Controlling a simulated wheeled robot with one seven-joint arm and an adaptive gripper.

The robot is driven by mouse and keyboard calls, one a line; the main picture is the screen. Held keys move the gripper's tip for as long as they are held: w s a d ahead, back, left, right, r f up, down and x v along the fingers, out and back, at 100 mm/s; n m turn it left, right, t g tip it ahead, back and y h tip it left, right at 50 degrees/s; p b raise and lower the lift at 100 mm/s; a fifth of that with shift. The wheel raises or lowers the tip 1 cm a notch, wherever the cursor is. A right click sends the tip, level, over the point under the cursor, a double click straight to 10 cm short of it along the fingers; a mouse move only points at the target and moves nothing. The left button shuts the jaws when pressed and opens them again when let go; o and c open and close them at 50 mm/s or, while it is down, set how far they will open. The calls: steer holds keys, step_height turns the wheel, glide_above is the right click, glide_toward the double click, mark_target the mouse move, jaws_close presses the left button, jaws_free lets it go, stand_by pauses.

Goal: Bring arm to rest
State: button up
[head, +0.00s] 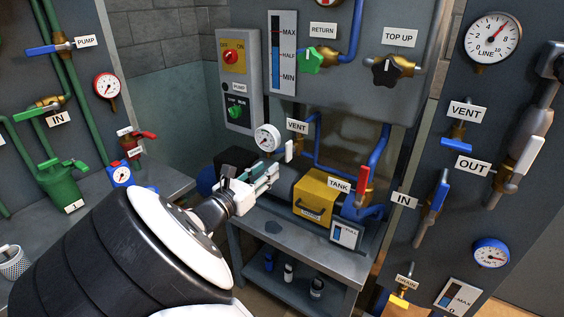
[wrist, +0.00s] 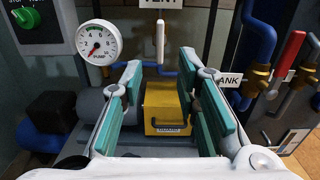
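My arm reaches from the lower left of the head view toward the middle. My gripper (head: 262,172) is in front of the yellow box (head: 312,196) on the bench and the VENT valve's white handle (head: 289,150). In the wrist view my gripper (wrist: 165,85) has its two teal-padded fingers spread wide, with nothing between them. Beyond the fingers stand the yellow box (wrist: 166,108) and the white vent handle (wrist: 160,42). The gripper appears to touch nothing.
A pressure gauge (head: 268,138) stands close to my gripper. The TANK valve's red handle (head: 362,180) and blue pipes are to the right. A metal bench (head: 275,240) lies below. A green tank (head: 60,185) and pipes are at the left, more valves at the right.

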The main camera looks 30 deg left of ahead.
steer(key=w+d+r+m+g+h, duration=0.2)
steer(key=w+d+r+m+h, duration=0.15)
steer(key=d, duration=0.55)
steer(key=w+d+r+m+g+h, duration=0.25)
steer(key=d+m, duration=0.25)
steer(key=d, duration=0.4)
steer(key=s+d+r+m+g, duration=0.2)
steer(key=d+m+g, duration=0.15)
steer(key=d, duration=0.55)
steer(key=s+d+r+m+g, duration=0.15)
steer(key=d+m, duration=0.25)
steer(key=d, duration=0.4)
steer(key=s+d+r+m+g, duration=0.1)
steer(key=s+d+m+g, duration=0.25)
steer(key=d, duration=0.55)
steer(key=s+d+r+m+y, duration=0.1)
steer(key=s+d+m+y, duration=0.2)
steer(key=s+m, duration=0.5)
steer(key=s+d+r+m+y, duration=0.1)
steer(key=s+d+m+y, duration=0.3)
steer(key=s, duration=1.3)
steer(key=d+m+p, duration=0.1)
steer(key=d+m, duration=0.1)
steer(key=m, duration=0.1)
steer(key=shift+s+d+r+m+g, duration=0.2)
steer(key=shift+s+r+m+g, duration=0.05)
steer(key=shift+m+g, duration=0.15)
